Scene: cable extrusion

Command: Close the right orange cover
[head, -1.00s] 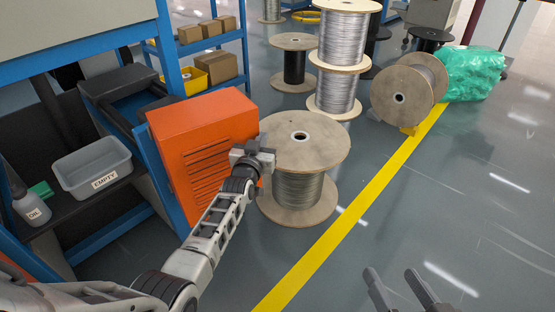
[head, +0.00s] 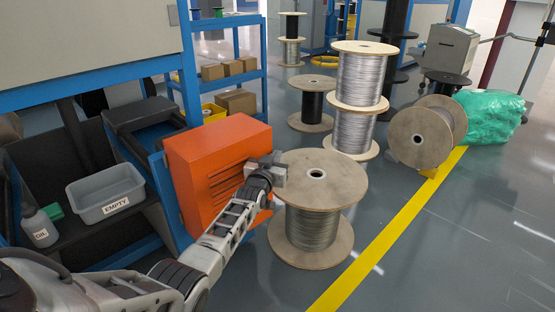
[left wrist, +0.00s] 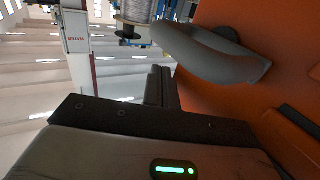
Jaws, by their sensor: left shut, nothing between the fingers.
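The orange cover (head: 222,150), a box-like panel with slots on its face, stands out to the right of the blue frame and looks open. My left gripper (head: 268,168) is at its right edge, close against it; the head view does not show whether they touch. In the left wrist view the orange surface (left wrist: 290,85) fills the right side. A dark grey curved handle (left wrist: 205,52) is on it, just beyond my shut, empty left fingers (left wrist: 160,88). The fingers are beside the handle, not around it. My right gripper is out of view.
A wooden cable spool (head: 318,215) stands just right of my left gripper. A blue frame (head: 165,195) and a grey bin (head: 105,190) marked EMPTY are on the left. Several more spools stand behind. The floor right of the yellow line (head: 390,240) is clear.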

